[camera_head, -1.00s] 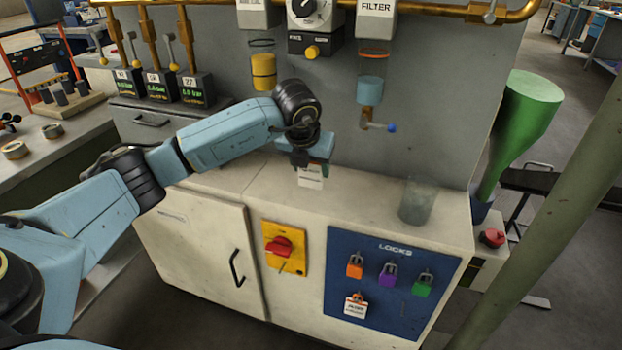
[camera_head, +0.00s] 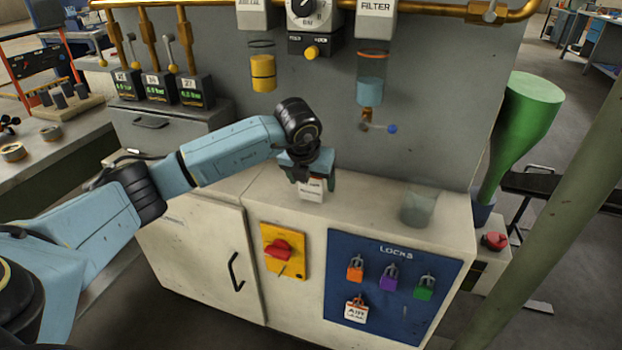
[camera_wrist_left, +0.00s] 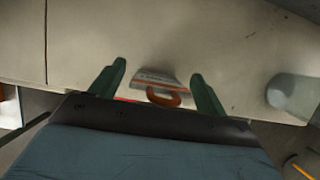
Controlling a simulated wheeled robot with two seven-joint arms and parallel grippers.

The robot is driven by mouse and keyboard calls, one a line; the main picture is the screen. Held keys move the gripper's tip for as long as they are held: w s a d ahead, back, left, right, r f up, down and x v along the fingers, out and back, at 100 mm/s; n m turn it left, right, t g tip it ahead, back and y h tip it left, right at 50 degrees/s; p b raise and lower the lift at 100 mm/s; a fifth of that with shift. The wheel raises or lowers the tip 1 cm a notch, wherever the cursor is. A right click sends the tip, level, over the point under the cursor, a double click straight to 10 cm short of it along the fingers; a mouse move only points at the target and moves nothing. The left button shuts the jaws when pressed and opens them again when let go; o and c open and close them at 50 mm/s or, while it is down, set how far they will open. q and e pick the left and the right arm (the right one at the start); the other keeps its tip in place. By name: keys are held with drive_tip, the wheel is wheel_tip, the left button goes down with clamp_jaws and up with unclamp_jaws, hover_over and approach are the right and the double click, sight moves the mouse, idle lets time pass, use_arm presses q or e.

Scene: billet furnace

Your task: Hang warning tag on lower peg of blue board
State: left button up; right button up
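A white warning tag (camera_head: 311,190) with dark print is at my left gripper, over the pale cabinet top. In the left wrist view the tag (camera_wrist_left: 160,79) with its orange loop shows between the fingers, with gaps at both sides. My left gripper (camera_head: 312,180) points down and is open; its fingertips (camera_wrist_left: 158,70) stand apart. I cannot tell whether the tag rests on the cabinet top. The blue board (camera_head: 385,250) marked LOCKS is on the cabinet front, lower right. Another tag, AIR LEAK (camera_head: 356,312), hangs low on it. My right gripper is out of view.
Orange (camera_head: 355,271), purple (camera_head: 389,282) and green (camera_head: 424,291) padlocks hang in the board's upper row. A glass beaker (camera_head: 418,207) stands right of my gripper. A red switch (camera_head: 278,249) sits left of the board. A filter bowl (camera_head: 370,90) hangs above.

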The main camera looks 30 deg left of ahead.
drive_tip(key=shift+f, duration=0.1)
use_arm(q)
drive_tip(key=p+v, duration=0.3)
drive_tip(key=v, duration=1)
drive_tip(key=shift+r+p, duration=0.2)
drive_tip(key=shift+p, duration=0.15)
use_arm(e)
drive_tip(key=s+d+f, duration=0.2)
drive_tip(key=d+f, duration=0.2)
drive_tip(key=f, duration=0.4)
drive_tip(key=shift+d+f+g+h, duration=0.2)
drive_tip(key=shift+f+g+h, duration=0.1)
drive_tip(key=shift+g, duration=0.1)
